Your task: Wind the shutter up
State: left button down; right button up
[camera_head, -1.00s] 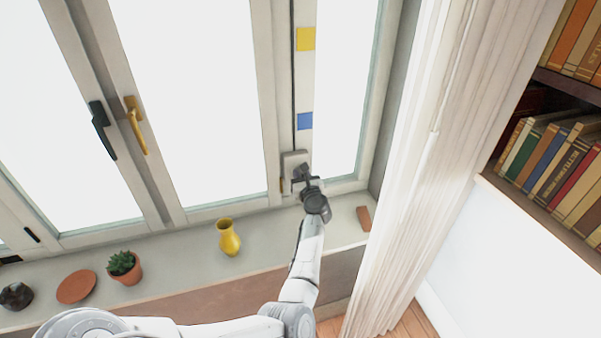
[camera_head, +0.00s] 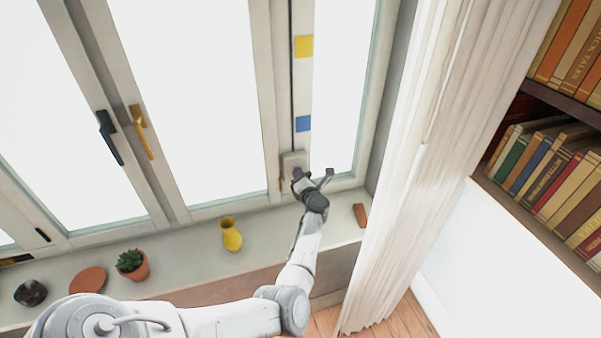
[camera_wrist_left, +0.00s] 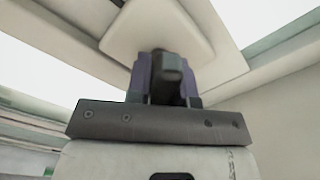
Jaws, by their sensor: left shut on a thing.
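A pale winder box (camera_head: 292,160) is fixed low on the narrow window post; it also fills the top of the left wrist view (camera_wrist_left: 150,30). A dark strap or cord runs up the post above it. My left gripper (camera_head: 311,180) is at the box's lower front. In the left wrist view its two purple-grey fingers (camera_wrist_left: 166,80) are shut on a dark crank handle (camera_wrist_left: 173,68) projecting from the box. The handle's lower part is hidden between the fingers. The shutter itself cannot be made out; the panes are bright white. My right gripper is out of view.
A yellow square (camera_head: 304,46) and a blue square (camera_head: 303,123) mark the post. A yellow vase (camera_head: 231,236), potted succulent (camera_head: 132,265), terracotta saucer (camera_head: 88,281) and dark bowl (camera_head: 31,293) stand on the sill. A white curtain (camera_head: 430,150) hangs close on the right.

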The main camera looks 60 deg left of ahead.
pick_arm(q)
jog(key=m+p, duration=0.3)
jog(key=m, duration=0.3)
jog(key=m+p, duration=0.1)
jog(key=m, duration=0.2)
jog(key=shift+f, duration=0.1)
jog(key=shift+f+m+p, duration=0.1)
jog(key=shift+m+p, duration=0.35)
jog(key=shift+m, duration=0.65)
jog(key=c, duration=1.1)
grip_release()
jog(key=shift+o, duration=0.2)
jog(key=shift+d, duration=0.1)
